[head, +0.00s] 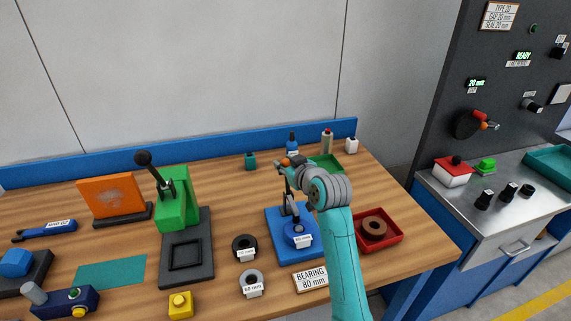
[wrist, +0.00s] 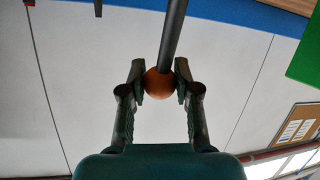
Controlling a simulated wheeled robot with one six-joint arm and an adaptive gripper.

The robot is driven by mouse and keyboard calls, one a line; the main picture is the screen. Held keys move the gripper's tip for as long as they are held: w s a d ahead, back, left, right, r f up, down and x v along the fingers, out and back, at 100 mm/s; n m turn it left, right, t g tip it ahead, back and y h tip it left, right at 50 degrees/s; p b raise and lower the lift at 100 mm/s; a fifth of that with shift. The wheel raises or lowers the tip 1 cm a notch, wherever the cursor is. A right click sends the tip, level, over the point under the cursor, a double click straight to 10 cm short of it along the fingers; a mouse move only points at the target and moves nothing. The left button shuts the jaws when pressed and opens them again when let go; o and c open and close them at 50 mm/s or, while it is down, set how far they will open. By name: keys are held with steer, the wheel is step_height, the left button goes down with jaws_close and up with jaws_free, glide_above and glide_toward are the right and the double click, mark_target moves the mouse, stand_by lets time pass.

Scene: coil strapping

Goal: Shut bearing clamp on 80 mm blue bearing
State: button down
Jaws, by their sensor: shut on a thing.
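The bearing clamp is a blue base (head: 275,247) on the wooden bench, with a dark lever that stands up from it. The blue bearing (head: 297,228) sits on the base with an 80 mm tag in front. My gripper (wrist: 159,83) is shut on the orange ball knob (wrist: 157,86) at the lever's end, one finger on each side. In the head view the knob (head: 284,162) shows above the clamp, beside my wrist. My arm hides the right side of the clamp. I cannot tell whether the clamp touches the bearing.
A dark ring (head: 245,243) and a grey ring (head: 251,279) with tags lie left of the clamp. A red tray (head: 391,243) with a brown ring is to the right. A green press (head: 175,205) stands left. Bottles line the back. A sign (head: 310,279) reads BEARING 80 mm.

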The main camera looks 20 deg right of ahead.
steer(key=c, duration=0.8)
jaws_free()
steer(key=shift+s, duration=0.1)
steer(key=v, duration=1.2)
